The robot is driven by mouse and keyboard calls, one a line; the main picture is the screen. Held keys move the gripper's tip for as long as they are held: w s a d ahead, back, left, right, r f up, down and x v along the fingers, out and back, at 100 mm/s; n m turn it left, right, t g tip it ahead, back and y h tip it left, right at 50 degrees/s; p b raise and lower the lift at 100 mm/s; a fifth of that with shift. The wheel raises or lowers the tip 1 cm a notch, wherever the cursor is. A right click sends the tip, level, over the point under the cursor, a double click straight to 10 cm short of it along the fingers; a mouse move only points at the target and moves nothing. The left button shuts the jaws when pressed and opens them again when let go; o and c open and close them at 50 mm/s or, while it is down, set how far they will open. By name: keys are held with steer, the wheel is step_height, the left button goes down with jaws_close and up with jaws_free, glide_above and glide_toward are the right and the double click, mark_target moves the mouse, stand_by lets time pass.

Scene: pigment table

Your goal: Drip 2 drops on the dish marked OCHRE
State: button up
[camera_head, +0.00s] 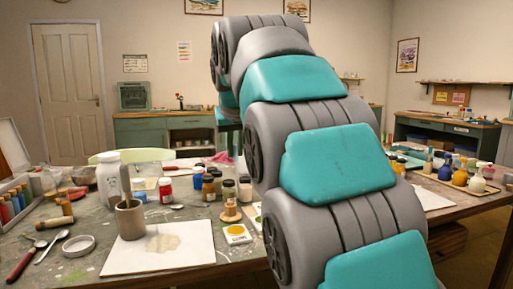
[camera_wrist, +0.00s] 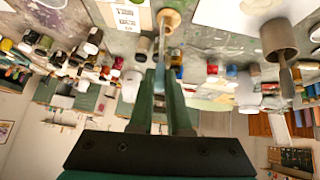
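My gripper (camera_wrist: 162,72) shows in the wrist view as two dark green fingers with a narrow gap. They look shut on a slim pale dropper (camera_wrist: 163,42), which points toward a round wooden stand (camera_wrist: 171,17). The dropper's upper end is hidden between the fingers. In the head view the wooden stand (camera_head: 230,211) is on the table, left of my arm. A small white card or dish with a yellow spot (camera_head: 237,232) lies just in front of it. Its lettering is too small to read, so I cannot tell whether it is the OCHRE dish.
A brown cup (camera_head: 130,219) stands on a white sheet (camera_head: 160,256) with a pale stain. A white bottle (camera_head: 111,180) and several small jars (camera_head: 208,188) stand behind. Spoons (camera_head: 52,247) lie at left. My arm hides much of the table's middle.

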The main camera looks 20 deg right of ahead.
steer(key=shift+a+f+b, duration=0.2)
steer(key=shift+f+b, duration=0.4)
steer(key=shift+f, duration=0.25)
steer(key=shift+a+f+b, duration=0.15)
steer(key=shift+f+b, duration=0.5)
steer(key=shift+f, duration=0.25)
steer(key=shift+a+f+b, duration=0.2)
steer(key=shift+f+b, duration=0.4)
steer(key=shift+f, duration=0.25)
steer(key=shift+c, duration=0.5)
steer(key=shift+o, duration=0.2)
steer(key=shift+c, duration=0.4)
stand_by(0.6)
